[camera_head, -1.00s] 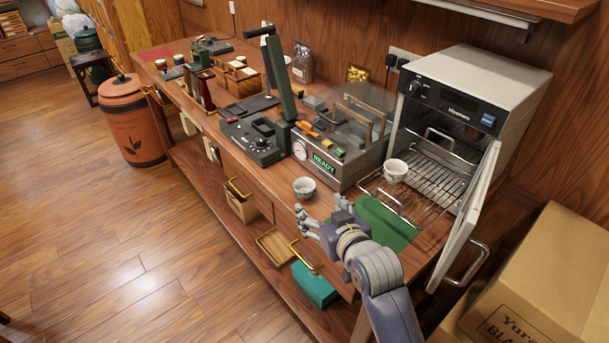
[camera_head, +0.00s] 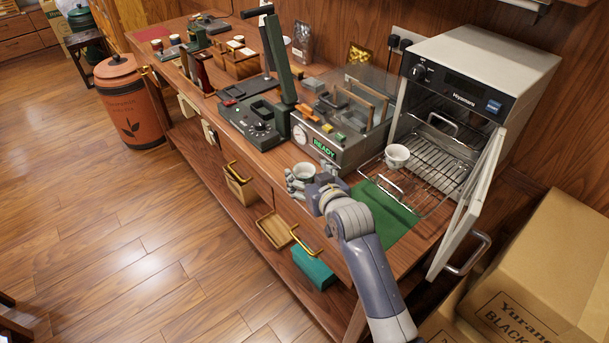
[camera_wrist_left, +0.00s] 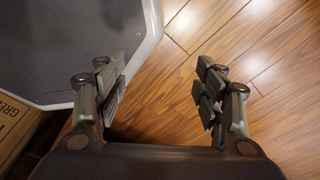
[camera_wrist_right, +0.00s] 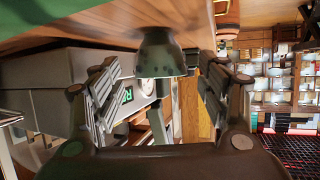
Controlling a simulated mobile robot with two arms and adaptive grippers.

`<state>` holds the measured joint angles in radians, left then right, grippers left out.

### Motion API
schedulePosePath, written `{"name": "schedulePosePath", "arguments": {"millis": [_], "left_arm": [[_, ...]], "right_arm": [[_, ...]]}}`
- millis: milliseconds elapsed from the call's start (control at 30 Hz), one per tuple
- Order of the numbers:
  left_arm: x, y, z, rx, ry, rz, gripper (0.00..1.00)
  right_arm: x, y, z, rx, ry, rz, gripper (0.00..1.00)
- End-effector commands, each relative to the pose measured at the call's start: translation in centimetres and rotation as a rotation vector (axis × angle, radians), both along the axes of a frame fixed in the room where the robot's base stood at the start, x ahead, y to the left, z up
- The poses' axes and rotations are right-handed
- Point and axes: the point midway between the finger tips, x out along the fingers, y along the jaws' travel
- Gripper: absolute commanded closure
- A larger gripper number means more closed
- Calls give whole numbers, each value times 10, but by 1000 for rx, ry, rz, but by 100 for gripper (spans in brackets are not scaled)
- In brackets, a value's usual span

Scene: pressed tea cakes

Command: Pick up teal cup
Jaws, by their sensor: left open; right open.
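A small pale cup with a greenish tint (camera_head: 304,171) stands upright on the counter in front of the press machine. In the right wrist view the cup (camera_wrist_right: 160,52) looks dark green in shadow and sits between my open fingers near their tips. My right gripper (camera_head: 300,184) is open at the cup's near side; I cannot tell whether a finger touches it. A second pale patterned cup (camera_head: 397,156) sits on the pulled-out oven rack. My left gripper (camera_wrist_left: 160,88) is open and empty over the floor, outside the head view.
The press machine (camera_head: 343,160) with a READY display stands behind the cup. The oven (camera_head: 470,70) has its door (camera_head: 470,205) open at right, with its wire rack (camera_head: 432,180) projecting over a green mat (camera_head: 392,222). Cardboard boxes (camera_head: 550,270) stand at lower right.

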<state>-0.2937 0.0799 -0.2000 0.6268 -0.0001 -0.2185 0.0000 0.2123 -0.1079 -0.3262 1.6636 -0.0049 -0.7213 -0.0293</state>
Motion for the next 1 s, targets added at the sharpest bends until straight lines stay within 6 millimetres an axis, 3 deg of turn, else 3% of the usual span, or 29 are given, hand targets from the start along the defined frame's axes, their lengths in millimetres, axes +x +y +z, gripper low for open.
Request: {"name": "schedulePosePath", "arguments": {"millis": [200, 567, 600, 800, 1000], "left_arm": [[3, 0, 4, 0, -4, 0, 37], [-14, 1, 3, 3, 22, 0, 37], [-14, 1, 3, 3, 23, 0, 37], [-14, 1, 3, 3, 21, 0, 37], [-11, 1, 3, 2, 18, 0, 37]], "right_arm": [[21, 9, -8, -1, 1, -1, 31], [27, 11, -11, 0, 0, 0, 31], [27, 11, -11, 0, 0, 0, 34], [27, 11, -11, 0, 0, 0, 79], [27, 11, -11, 0, 0, -1, 79]]}}
